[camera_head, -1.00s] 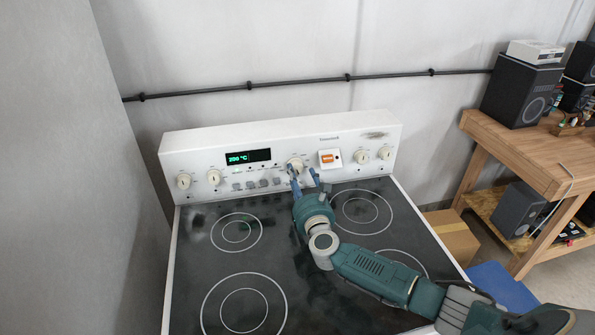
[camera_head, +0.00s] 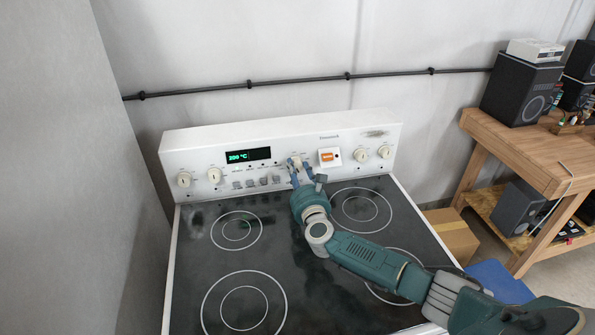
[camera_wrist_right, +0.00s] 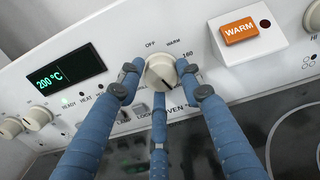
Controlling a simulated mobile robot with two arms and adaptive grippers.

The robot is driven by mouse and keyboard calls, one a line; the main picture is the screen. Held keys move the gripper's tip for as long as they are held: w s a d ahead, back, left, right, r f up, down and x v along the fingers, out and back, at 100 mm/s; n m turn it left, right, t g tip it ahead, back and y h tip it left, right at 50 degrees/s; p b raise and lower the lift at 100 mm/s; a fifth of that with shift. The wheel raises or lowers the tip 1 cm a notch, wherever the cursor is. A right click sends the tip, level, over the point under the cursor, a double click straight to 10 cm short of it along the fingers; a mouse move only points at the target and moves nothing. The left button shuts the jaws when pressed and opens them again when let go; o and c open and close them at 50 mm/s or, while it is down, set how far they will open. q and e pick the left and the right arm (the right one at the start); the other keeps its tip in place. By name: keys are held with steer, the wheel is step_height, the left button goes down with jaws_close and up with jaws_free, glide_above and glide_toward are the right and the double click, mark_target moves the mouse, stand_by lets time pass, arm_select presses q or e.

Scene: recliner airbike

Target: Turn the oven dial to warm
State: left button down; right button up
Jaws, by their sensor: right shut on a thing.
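The oven dial (camera_wrist_right: 161,71) is a cream knob on the white control panel. Marks OFF, WARM and 160 are printed along its upper side. My right gripper (camera_wrist_right: 160,82) is shut on the dial, with blue fingers at its left and right sides and another below. In the head view the right gripper (camera_head: 303,172) reaches the panel from the front and partly hides the dial (camera_head: 295,162). A dark mark shows low on the dial's face in the wrist view. The green display (camera_wrist_right: 65,76) reads 200 °C there. My left gripper is not in view.
An orange WARM tile (camera_wrist_right: 240,31) sits on a white block right of the dial. Other knobs (camera_head: 361,156) and a row of small buttons line the panel. The black cooktop (camera_head: 240,260) is clear below my arm. A wooden bench (camera_head: 530,155) stands at the right.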

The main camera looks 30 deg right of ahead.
steer(key=shift+r+n, duration=0.1)
steer(key=shift+n, duration=0.2)
steer(key=n+p, duration=0.2)
steer(key=n, duration=0.3)
steer(key=shift+r+n, duration=0.15)
steer(key=shift+n, duration=0.25)
steer(key=n+p, duration=0.1)
steer(key=n, duration=0.4)
steer(key=shift+w+p, duration=0.1)
steer(key=shift+p, duration=0.2)
steer(key=n+p, duration=0.1)
steer(key=n, duration=0.5)
steer(key=shift+a+n, duration=0.1)
steer(key=shift+n, duration=0.2)
steer(key=n, duration=0.3)
steer(key=n+p, duration=0.1)
steer(key=n, duration=0.1)
steer(key=shift+f+n, duration=0.3)
steer(key=shift+a, duration=0.1)
steer(key=o, duration=1.1)
steer(key=shift+f, duration=0.1)
steer(key=shift+a, duration=0.1)
